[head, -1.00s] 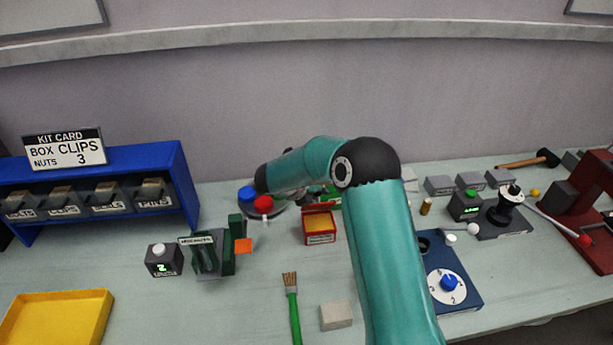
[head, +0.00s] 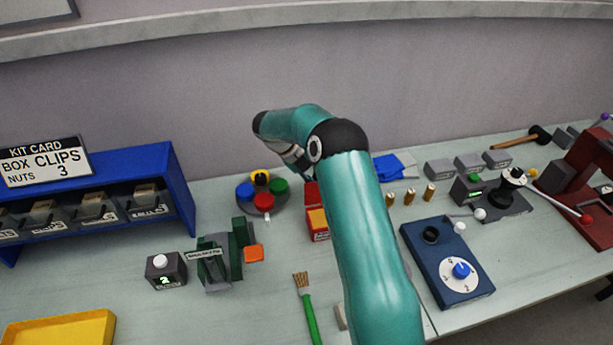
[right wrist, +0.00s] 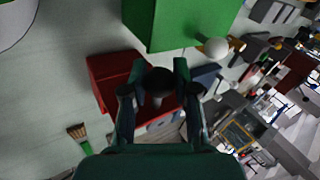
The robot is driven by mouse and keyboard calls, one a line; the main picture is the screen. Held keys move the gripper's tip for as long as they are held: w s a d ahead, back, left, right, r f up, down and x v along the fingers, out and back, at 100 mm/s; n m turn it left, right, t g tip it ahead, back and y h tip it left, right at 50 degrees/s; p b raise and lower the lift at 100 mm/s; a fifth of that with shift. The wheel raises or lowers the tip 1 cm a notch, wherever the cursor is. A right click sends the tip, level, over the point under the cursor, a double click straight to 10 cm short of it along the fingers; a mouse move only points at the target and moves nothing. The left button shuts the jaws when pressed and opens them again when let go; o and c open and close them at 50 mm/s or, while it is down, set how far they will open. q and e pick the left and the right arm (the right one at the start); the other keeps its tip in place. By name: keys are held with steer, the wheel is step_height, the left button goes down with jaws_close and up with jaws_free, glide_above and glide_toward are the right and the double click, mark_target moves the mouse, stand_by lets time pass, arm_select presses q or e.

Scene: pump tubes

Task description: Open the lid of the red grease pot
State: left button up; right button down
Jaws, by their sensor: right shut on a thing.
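A red box with a yellow filling (head: 317,219) stands mid-table in the head view. A red panel (head: 311,194) shows behind the filling, partly covered by my right arm. The red box (right wrist: 112,78) also shows left of my fingers in the right wrist view. A round red pot (head: 264,202) sits on a turntable; I cannot tell which red item is the grease pot. My right gripper (right wrist: 158,72) is shut on a dark knob-like piece (right wrist: 160,84), just below a large green block (right wrist: 188,22); whether they join is unclear. My left gripper is out of view.
Blue (head: 245,191) and green (head: 279,186) pots share the turntable. A green-handled brush (head: 308,315) lies in front. A blue dial panel (head: 428,262) stands right, and a dark green fixture (head: 213,262) left. The front-left table is partly clear around a yellow tray (head: 60,329).

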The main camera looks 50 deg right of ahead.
steer(key=shift+f, duration=0.1)
stand_by(0.3)
steer(key=c, duration=0.9)
jaws_free()
steer(key=shift+w, duration=0.1)
steer(key=shift+o, duration=0.2)
steer(key=v, duration=1.2)
